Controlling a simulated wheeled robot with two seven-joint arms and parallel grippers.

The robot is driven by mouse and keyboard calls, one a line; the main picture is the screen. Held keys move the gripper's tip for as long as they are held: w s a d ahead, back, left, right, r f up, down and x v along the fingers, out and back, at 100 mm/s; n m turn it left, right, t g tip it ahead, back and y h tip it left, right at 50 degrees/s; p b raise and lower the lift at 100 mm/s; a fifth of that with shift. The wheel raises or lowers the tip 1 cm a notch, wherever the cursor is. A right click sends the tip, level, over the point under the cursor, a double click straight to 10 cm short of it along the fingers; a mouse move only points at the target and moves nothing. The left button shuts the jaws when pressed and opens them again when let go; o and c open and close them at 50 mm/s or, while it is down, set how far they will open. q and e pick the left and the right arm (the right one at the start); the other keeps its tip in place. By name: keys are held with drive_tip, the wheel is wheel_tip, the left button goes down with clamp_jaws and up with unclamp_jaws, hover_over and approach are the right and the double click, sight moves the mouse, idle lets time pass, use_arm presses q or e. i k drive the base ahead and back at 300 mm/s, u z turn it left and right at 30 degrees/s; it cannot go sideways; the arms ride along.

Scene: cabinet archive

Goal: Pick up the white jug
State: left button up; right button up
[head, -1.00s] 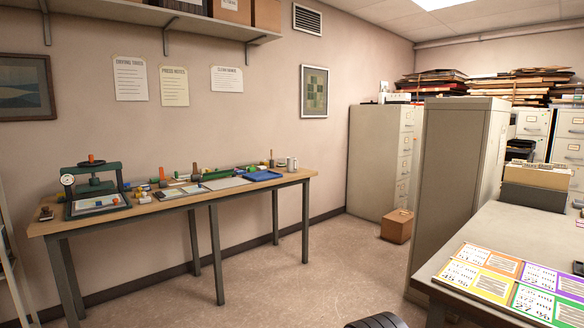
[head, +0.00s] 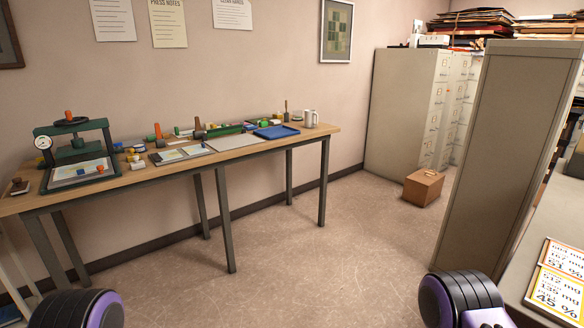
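A small white jug (head: 310,118) stands upright at the right end of the wooden table (head: 232,155) against the wall, just right of a blue tray (head: 277,132). Dark rounded parts with purple trim, which look like parts of my own arms, show at the bottom left and bottom right edges. No gripper fingers are in view, and both parts are well short of the jug.
A green press (head: 77,150) stands at the table's left end, with several stamps and small tools along the middle. Open floor (head: 310,260) lies before the table. A cardboard box (head: 422,187) sits by the filing cabinets (head: 405,110). A tall cabinet (head: 505,150) and a desk with printed cards (head: 557,280) bound the right side.

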sight(310, 122)
drive_tip(key=z, duration=0.2)
drive_tip(key=i, duration=2.4)
drive_tip(key=u, duration=0.15)
